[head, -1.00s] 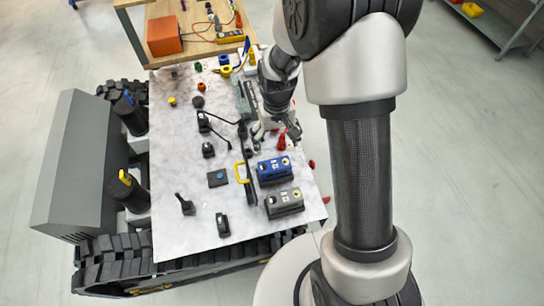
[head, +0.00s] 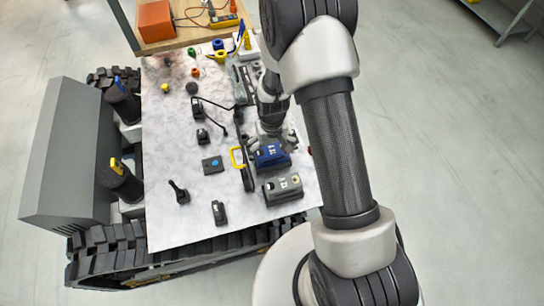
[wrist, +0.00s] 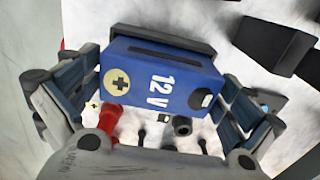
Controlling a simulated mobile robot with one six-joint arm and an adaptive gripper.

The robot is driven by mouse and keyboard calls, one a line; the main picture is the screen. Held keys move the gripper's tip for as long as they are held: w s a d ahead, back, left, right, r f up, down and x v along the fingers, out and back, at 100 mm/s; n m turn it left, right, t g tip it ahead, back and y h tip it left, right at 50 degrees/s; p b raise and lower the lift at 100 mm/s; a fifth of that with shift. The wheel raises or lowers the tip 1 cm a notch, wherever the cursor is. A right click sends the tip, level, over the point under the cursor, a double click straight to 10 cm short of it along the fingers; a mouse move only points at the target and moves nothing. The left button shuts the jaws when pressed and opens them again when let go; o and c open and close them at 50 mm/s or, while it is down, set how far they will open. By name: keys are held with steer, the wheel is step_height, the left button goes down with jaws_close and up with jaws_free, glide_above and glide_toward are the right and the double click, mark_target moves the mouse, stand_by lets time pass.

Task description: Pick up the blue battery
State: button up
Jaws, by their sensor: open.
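The blue battery (head: 273,158) lies on the pale top near its right side. In the wrist view the blue battery (wrist: 165,82) shows its "12 V" face and a plus sign. My gripper (head: 271,137) is directly over the battery in the head view and hides its far part. In the wrist view my gripper (wrist: 160,75) is open, with one finger at the battery's left side and one at its right. Whether the fingers touch it I cannot tell. Nothing is held off the surface.
A red part (wrist: 112,118) shows near the left finger. A dark block (wrist: 272,42) lies at upper right.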

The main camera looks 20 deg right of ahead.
step_height(320, 180, down, 2)
steer(key=shift+f, duration=0.15)
steer(key=shift+c, duration=0.5)
steer(key=c, duration=1.6)
steer(key=shift+w, duration=0.1)
steer(key=shift+c, duration=0.5)
steer(key=shift+r, duration=0.2)
